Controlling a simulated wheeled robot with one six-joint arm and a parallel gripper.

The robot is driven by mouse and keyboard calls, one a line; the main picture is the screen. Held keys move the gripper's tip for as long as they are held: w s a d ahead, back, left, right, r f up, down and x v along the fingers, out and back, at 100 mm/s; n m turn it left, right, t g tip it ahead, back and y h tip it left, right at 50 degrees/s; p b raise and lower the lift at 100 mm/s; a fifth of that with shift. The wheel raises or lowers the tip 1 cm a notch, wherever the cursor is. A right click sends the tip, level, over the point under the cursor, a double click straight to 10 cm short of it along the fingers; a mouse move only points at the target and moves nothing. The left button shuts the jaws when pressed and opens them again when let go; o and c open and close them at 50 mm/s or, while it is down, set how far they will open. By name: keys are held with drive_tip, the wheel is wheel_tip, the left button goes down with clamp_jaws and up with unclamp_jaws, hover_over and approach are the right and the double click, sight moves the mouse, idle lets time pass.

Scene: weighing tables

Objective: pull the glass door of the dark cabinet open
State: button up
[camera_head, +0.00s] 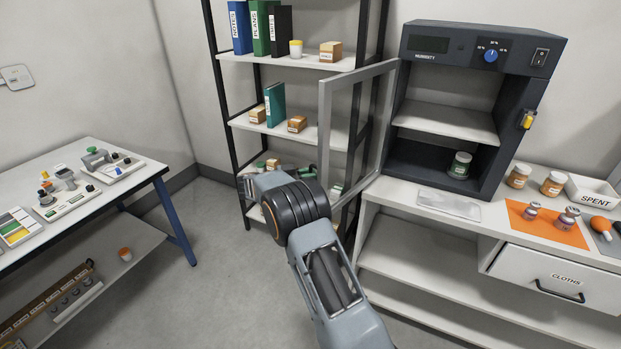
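The dark cabinet (481,40) stands on the white bench at the right, with a humidity panel and knob on top. Its grey-framed glass door (325,140) is swung wide open to the left, its hinge side at the cabinet's left edge. The interior shows a shelf and a green jar (459,165) on the floor. My arm reaches up from the bottom middle. My gripper (246,186) is at its far end, left of the door's free edge and apparently clear of it.
A shelf rack (228,122) with binders and small boxes stands behind the door. The white bench (392,193) holds jars, an orange mat (548,232) and a SPENT tray (594,187). A table (140,179) stands at the left. Floor between them is clear.

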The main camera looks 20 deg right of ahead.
drive_tip(key=o, duration=0.3)
drive_tip(key=shift+w+d+r, duration=0.15)
drive_tip(key=shift+w, duration=0.1)
drive_tip(key=shift+o, duration=0.5)
drive_tip(key=w+a, duration=0.2)
drive_tip(key=a, duration=1.1)
drive_tip(key=shift+w+a, duration=0.25)
drive_tip(key=shift+a, duration=0.15)
